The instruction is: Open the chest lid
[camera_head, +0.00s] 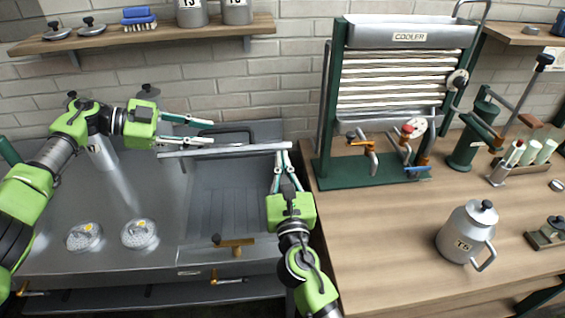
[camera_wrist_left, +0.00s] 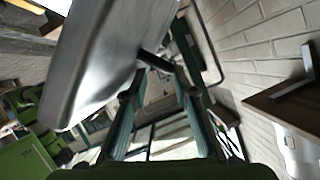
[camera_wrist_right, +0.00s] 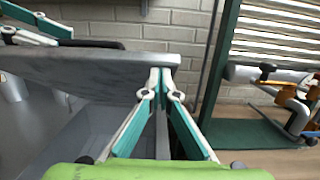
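The chest is a grey metal box whose open, ribbed interior (camera_head: 225,205) shows in the head view. Its lid (camera_head: 225,151) is raised above the opening and seen nearly edge-on as a thin bright bar. The lid fills the upper left of the left wrist view (camera_wrist_left: 95,60) and crosses the right wrist view (camera_wrist_right: 80,68).
Two round perforated caps (camera_head: 139,234) lie on the metal counter left of the opening. A green cooler frame (camera_head: 400,90) stands on the wooden table to the right, with a milk can (camera_head: 467,232) before it. A wall shelf (camera_head: 150,37) hangs above.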

